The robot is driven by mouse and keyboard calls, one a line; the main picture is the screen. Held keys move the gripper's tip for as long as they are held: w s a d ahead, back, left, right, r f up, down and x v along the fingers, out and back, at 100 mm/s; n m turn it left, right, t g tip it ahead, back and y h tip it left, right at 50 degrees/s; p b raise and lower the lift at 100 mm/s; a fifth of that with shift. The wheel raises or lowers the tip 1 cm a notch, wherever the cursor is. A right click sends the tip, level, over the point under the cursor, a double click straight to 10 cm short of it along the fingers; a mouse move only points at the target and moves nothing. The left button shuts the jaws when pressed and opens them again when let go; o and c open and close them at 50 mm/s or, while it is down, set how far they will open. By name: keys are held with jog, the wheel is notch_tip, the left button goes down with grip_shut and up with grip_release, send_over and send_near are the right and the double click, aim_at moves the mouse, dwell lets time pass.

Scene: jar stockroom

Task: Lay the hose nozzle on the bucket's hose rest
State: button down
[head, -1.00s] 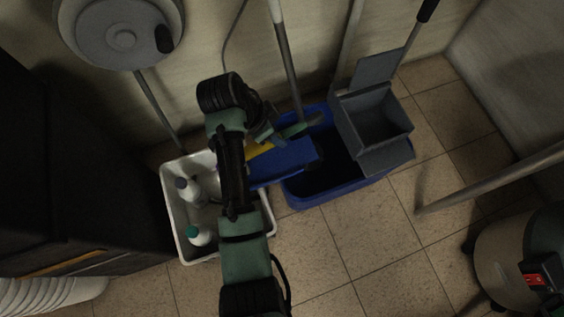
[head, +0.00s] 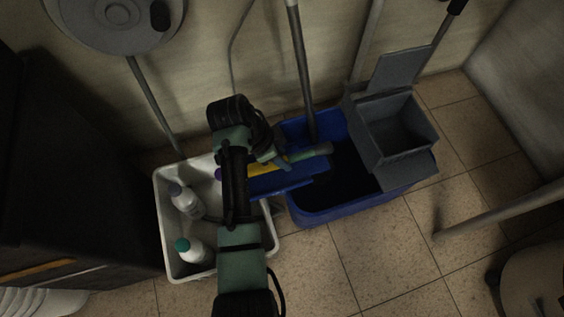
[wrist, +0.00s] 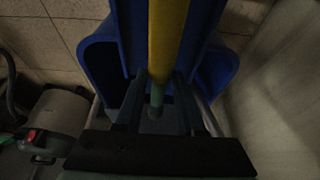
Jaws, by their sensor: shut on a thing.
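My gripper (head: 284,162) is shut on the hose nozzle (head: 312,152), a slim bar with a grey-green end and a yellow length. In the wrist view the nozzle (wrist: 165,45) runs between the fingers, its yellow part reaching away over blue walls. The blue hose rest (head: 285,184) is a ledge at the left side of the blue bucket (head: 345,213). From the head the nozzle lies across the rest's far part. I cannot tell whether it touches the rest. My arm hides the rest's left end.
A white tub (head: 171,268) with several bottles stands left of the bucket. A grey wringer (head: 400,130) sits on the bucket's right. Poles (head: 302,75) rise behind against the wall. Tiled floor (head: 385,265) is open in front; a grey tube (head: 500,210) crosses at right.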

jog(key=shift+f+b, duration=0.4)
jog(key=shift+f, duration=0.7)
jog(key=shift+f, duration=0.2)
jog(key=c, duration=0.5)
grip_release()
jog(key=p+v, duration=0.6)
jog(key=v, duration=0.6)
jog(key=shift+r, duration=0.25)
